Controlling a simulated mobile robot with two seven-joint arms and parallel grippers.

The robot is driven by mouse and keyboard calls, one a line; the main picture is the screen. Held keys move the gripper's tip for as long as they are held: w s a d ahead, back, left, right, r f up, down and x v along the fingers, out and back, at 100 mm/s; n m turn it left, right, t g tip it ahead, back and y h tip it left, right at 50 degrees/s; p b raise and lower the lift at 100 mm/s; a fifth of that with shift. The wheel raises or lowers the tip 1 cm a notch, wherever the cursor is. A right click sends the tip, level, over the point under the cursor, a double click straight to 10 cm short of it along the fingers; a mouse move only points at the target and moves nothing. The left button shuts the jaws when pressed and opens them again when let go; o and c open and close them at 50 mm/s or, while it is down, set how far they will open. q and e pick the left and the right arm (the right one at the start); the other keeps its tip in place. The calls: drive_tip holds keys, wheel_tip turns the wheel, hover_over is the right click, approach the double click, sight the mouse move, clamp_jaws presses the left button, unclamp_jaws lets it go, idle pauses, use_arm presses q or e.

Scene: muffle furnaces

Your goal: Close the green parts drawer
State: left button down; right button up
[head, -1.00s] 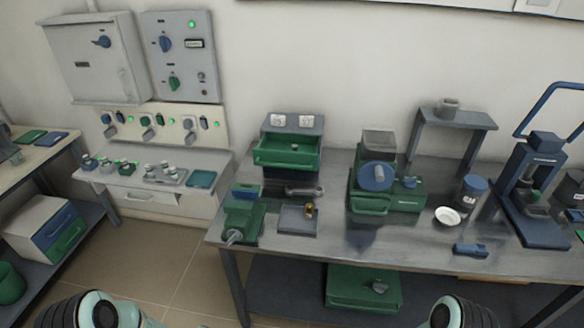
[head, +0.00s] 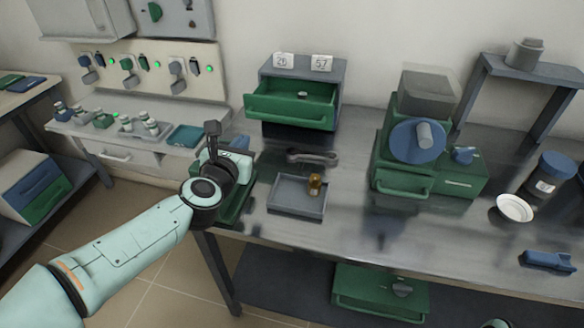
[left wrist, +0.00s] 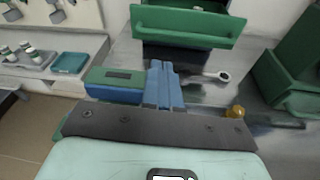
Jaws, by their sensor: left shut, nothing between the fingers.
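The green parts drawer (head: 290,112) is pulled out of the grey cabinet (head: 340,72) at the back of the bench. A small pale item lies inside it. Its green front also shows at the top of the left wrist view (left wrist: 188,24). My left gripper (head: 212,130) is shut and empty, in front of and to the left of the drawer, apart from it. In the left wrist view its closed fingers (left wrist: 165,84) point toward the drawer front.
A wrench (head: 313,157) and a grey tray (head: 297,196) with a brass piece lie in front of the drawer. A green machine (head: 404,182) stands to the right. A blue and green box (left wrist: 115,84) is beside my left fingers.

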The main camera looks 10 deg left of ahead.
use_arm(q)
drive_tip(key=d+h+b, duration=0.1)
drive_tip(key=d, duration=0.3)
approach(280, 119)
drive_tip(key=p+x, duration=0.2)
drive_tip(key=x, duration=0.3)
drive_tip(key=shift+w+p, duration=0.3)
drive_tip(key=shift+w, duration=0.05)
drive_tip(key=shift+w+d+f, duration=0.1)
drive_tip(key=shift+w+f, duration=0.15)
drive_tip(key=shift+w, duration=0.3)
use_arm(e)
drive_tip(key=shift+w+d+r+t, duration=0.25)
drive_tip(key=shift+w+r+t, duration=0.1)
drive_tip(key=shift+w+r, duration=0.25)
drive_tip(key=shift+w+d+r+t, duration=0.2)
drive_tip(key=shift+w+r+t, duration=0.15)
drive_tip(key=shift+w+r, duration=0.2)
